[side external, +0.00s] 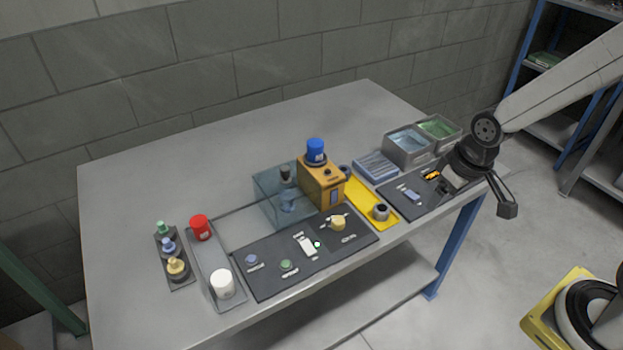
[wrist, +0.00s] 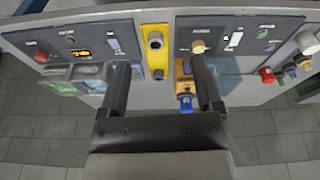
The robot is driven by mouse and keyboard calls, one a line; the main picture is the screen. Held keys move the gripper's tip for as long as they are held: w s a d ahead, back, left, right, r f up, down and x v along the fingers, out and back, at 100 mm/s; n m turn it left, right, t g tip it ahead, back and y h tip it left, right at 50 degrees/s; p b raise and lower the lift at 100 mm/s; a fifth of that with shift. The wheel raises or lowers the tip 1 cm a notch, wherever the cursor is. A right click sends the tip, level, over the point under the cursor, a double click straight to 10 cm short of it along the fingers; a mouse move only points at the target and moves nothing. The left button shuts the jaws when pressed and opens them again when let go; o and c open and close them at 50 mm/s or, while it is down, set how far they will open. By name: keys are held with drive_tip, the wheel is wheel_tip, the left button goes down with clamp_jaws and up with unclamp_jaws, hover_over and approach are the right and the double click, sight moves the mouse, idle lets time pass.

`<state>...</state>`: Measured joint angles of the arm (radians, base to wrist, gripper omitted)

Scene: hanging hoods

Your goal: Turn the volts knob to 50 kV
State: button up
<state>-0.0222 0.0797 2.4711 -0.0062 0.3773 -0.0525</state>
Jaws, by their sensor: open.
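A dark control panel (side external: 305,252) lies on the table's front half. It carries a cream-yellow knob (side external: 338,223) with white markings around it, a white slider-like piece (side external: 306,245), a green knob (side external: 287,266) and a blue knob (side external: 252,259). The lettering is too small to read, so I cannot confirm which knob is volts. In the wrist view the cream knob (wrist: 198,46) stands beyond my right finger. My gripper (wrist: 160,62) is open and empty, its fingers apart. In the side view it is at the table's right end, well right of the cream knob.
A yellow plate with a grey round fitting (side external: 381,212) lies right of the panel. A second panel with an orange display (side external: 432,174) sits near my gripper. Behind stand an orange box with a blue cap (side external: 316,150) and open bins (side external: 408,148). The table's back left is clear.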

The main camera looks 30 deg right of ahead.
drive_tip(key=w+a+f+n+g, duration=0.1)
drive_tip(key=w+a+f+n, duration=0.1)
drive_tip(key=w, duration=0.3)
drive_tip(key=w+a+f+n, duration=0.2)
drive_tip(key=w+a, duration=0.1)
drive_tip(key=w, duration=0.3)
drive_tip(key=n, duration=0.4)
hover_over(339, 221)
drive_tip(key=shift+g, duration=0.4)
drive_tip(key=f, duration=0.6)
drive_tip(key=shift+s+d+f, duration=0.1)
drive_tip(key=shift+s+d, duration=0.1)
drive_tip(key=shift+s, duration=0.15)
drive_tip(key=shift+w+a+f+n, duration=0.3)
drive_tip(key=shift+a+f+n, duration=0.05)
drive_tip(key=shift+f+n, duration=0.1)
drive_tip(key=shift+f, duration=0.15)
drive_tip(key=shift+w+d+f, duration=0.1)
drive_tip(key=shift+f, duration=1.8)
drive_tip(key=shift+w+d+f, duration=0.1)
drive_tip(key=shift+f, duration=1.75)
drive_tip(key=shift+s, duration=0.1)
clamp_jaws()
